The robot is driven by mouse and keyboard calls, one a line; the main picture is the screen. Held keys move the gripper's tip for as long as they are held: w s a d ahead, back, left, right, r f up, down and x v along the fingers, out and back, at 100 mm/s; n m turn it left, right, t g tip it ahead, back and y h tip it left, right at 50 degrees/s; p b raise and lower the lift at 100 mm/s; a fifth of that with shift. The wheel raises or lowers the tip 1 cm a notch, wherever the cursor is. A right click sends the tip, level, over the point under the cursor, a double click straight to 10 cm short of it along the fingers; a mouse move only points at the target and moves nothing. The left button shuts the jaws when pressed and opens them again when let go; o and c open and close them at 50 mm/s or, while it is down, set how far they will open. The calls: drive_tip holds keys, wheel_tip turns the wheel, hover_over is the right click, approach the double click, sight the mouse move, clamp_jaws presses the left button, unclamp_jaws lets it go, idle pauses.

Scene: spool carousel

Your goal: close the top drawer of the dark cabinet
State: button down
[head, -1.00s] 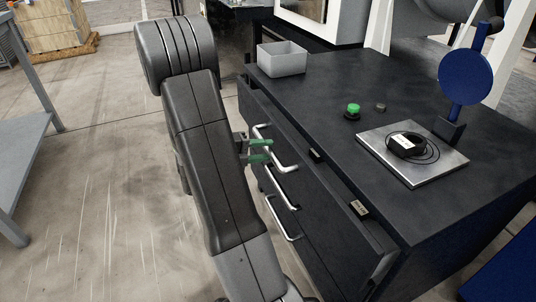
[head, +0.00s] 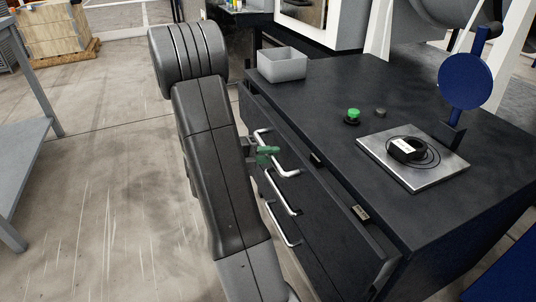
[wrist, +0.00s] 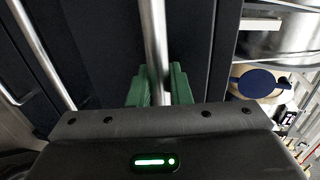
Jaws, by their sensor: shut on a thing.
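The dark cabinet (head: 440,235) stands at the right in the head view. Its top drawer (head: 325,205) stands out a little, with a narrow gap behind its front. My gripper (head: 267,155) has green fingers and is at the top drawer's silver handle (head: 287,160). In the wrist view, the green fingers (wrist: 160,85) are closed on the handle bar (wrist: 156,45), one on each side. The fingers hide part of the bar.
Two lower drawers have silver handles (head: 281,192). On the cabinet top are a grey bin (head: 282,66), a green button (head: 352,115), a metal plate (head: 435,175) with a black coil, and a blue disc stand (head: 466,80). Floor at left is clear up to a grey table (head: 22,150).

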sight(282, 151)
drive_tip(key=d, duration=0.1)
drive_tip(key=w+d+p, duration=0.1)
drive_tip(key=d+p, duration=0.1)
drive_tip(key=shift+w+d+r, duration=0.1)
drive_tip(key=shift+w+d, duration=0.2)
drive_tip(key=c, duration=1.8)
unclamp_jaws()
drive_tip(key=o, duration=0.4)
drive_tip(key=shift+d, duration=0.2)
drive_tip(key=shift+o, duration=0.2)
drive_tip(key=shift+a, duration=0.15)
drive_tip(key=p+v, duration=0.4)
drive_tip(key=v, duration=0.9)
drive_tip(key=shift+a, duration=0.25)
drive_tip(key=shift+s+d, duration=0.1)
